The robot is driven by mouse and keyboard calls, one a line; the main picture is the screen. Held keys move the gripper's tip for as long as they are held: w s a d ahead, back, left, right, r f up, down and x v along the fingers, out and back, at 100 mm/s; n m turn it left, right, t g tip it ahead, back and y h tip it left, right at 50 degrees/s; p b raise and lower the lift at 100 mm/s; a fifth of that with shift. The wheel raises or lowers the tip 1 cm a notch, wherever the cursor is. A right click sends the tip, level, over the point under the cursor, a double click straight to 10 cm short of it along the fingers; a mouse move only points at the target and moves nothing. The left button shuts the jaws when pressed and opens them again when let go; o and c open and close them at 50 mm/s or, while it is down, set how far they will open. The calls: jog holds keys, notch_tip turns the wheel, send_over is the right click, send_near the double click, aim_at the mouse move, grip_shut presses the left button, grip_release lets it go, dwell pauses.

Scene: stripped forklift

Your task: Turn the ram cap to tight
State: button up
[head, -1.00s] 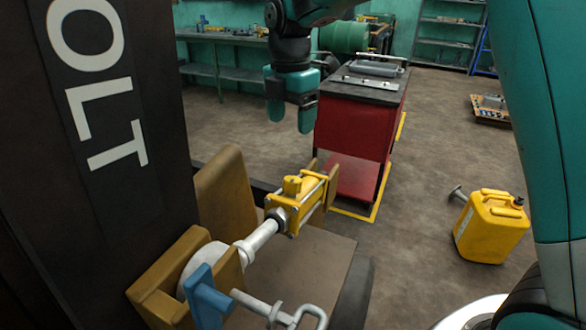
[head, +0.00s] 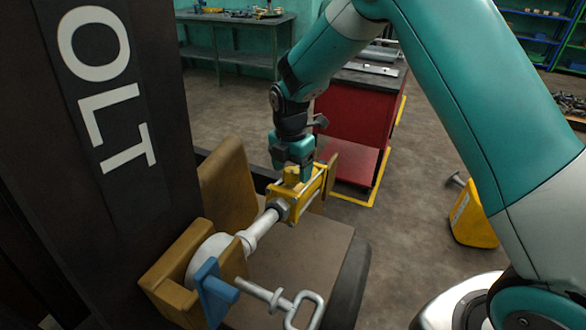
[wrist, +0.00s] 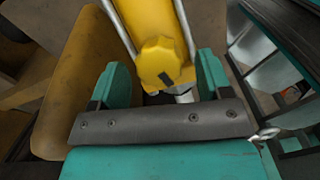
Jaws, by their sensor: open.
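The ram is a yellow cylinder (head: 312,189) with a pale rod (head: 262,228), lying along a brown seat-like surface. The yellow ram cap (wrist: 160,62) is a knob with a lobed edge and a small dark mark on its near side. In the head view the cap is largely hidden by my gripper (head: 293,170), which points down over it. In the wrist view the teal fingers stand open, one on each side of the cap, with gaps showing between them and it. I cannot tell how far the fingers reach down beside the cap.
A blue clamp (head: 212,292) with a metal handle stands at the rod's near end, beside tan blocks. The black mast (head: 95,200) rises on the left. A red cabinet (head: 355,130) and a yellow can (head: 472,218) stand beyond. Open floor lies to the right.

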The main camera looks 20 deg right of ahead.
jog(key=shift+f, duration=0.85)
jog(key=c, duration=0.8)
jog(key=shift+d, duration=0.15)
jog(key=shift+c, duration=0.7)
